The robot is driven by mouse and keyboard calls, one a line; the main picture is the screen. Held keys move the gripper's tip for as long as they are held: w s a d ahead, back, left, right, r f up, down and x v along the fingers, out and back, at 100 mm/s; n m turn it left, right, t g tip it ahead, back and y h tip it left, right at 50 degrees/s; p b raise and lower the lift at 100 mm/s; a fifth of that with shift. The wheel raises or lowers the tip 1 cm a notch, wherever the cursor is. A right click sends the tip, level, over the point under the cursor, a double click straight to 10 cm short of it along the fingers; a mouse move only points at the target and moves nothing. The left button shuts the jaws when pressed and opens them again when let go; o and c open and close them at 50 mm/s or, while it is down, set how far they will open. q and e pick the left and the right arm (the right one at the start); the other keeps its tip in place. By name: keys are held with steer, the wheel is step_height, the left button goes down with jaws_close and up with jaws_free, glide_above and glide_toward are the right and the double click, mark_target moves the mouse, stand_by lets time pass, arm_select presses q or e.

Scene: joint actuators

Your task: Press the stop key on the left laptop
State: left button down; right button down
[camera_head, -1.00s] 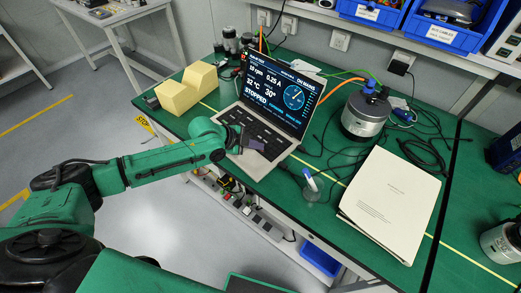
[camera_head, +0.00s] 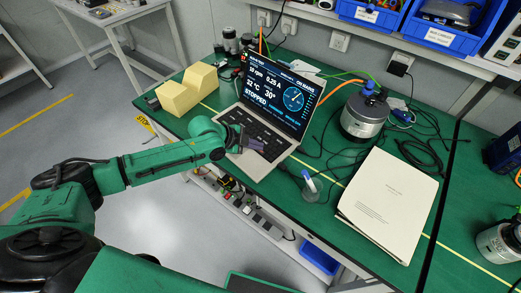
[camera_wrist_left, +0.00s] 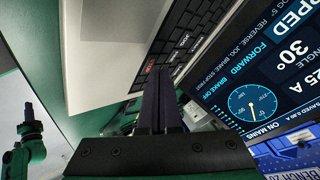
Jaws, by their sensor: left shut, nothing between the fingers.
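The laptop (camera_head: 285,92) stands open on the green bench; its screen reads STOPPED. A key with a red marking (camera_wrist_left: 150,66) shows just beside the tips, partly hidden. I cannot tell whether the tips touch a key. The laptop screen (camera_wrist_left: 262,80) fills the right of that view. My right gripper is not in view.
Yellow blocks (camera_head: 187,90) stand left of the laptop. A round metal motor (camera_head: 363,115), loose cables (camera_head: 425,150) and a stack of white paper (camera_head: 390,205) lie to the right.

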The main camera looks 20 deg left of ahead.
arm_select(q)
steer(key=shift+r+p, duration=2.4)
steer(key=shift+r, duration=0.3)
steer(key=shift+f, duration=0.15)
steer(key=shift+d, duration=0.1)
